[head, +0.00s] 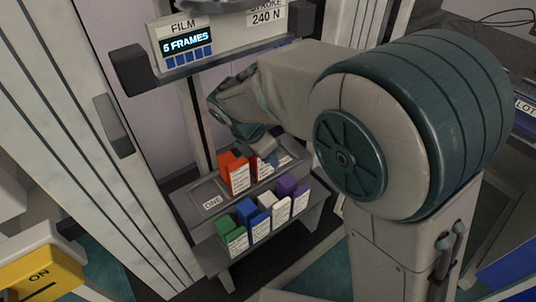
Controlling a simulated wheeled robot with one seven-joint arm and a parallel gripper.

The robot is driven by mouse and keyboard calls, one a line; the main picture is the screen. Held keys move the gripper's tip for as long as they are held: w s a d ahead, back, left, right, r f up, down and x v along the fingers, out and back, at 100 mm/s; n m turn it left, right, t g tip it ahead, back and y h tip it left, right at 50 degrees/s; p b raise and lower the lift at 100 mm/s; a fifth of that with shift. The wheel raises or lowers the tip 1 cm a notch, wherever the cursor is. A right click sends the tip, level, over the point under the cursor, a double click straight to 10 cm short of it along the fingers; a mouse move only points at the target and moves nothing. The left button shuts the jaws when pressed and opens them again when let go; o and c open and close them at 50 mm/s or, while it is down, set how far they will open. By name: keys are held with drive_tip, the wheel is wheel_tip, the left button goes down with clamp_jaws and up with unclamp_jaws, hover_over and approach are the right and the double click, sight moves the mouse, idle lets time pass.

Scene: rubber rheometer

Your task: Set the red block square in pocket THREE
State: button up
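A two-tier grey rack (186,205) stands below the film display. Its upper tier carries a label reading ONE (212,202) at the left. An orange-red block (235,172) with a white label stands on the upper tier, right of the ONE label. A darker red block (262,167) with a white label is just right of it, directly at my gripper (265,152). My gripper reaches down over the upper tier. Its fingers are small and partly hidden, so I cannot tell whether they hold the red block. The label for pocket THREE cannot be read here.
On the lower tier stand green (231,233), blue (250,217), white (274,208) and purple (290,196) blocks. The display (186,42) reading "5 FRAMES" hangs above. A pale ribbed panel (95,150) is at the left, with a yellow ON box (42,274) below.

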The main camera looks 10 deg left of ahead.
drive_tip(key=shift+s+a+r+p, duration=0.25)
drive_tip(key=shift+s+a+r, duration=0.15)
drive_tip(key=shift+r, duration=0.2)
drive_tip(key=shift+s+a+r+p, duration=0.2)
drive_tip(key=shift+s+a+r, duration=0.1)
drive_tip(key=shift+s+r, duration=0.25)
drive_tip(key=s+a+p, duration=0.1)
drive_tip(key=s+a, duration=0.6)
drive_tip(key=shift+s, duration=0.4)
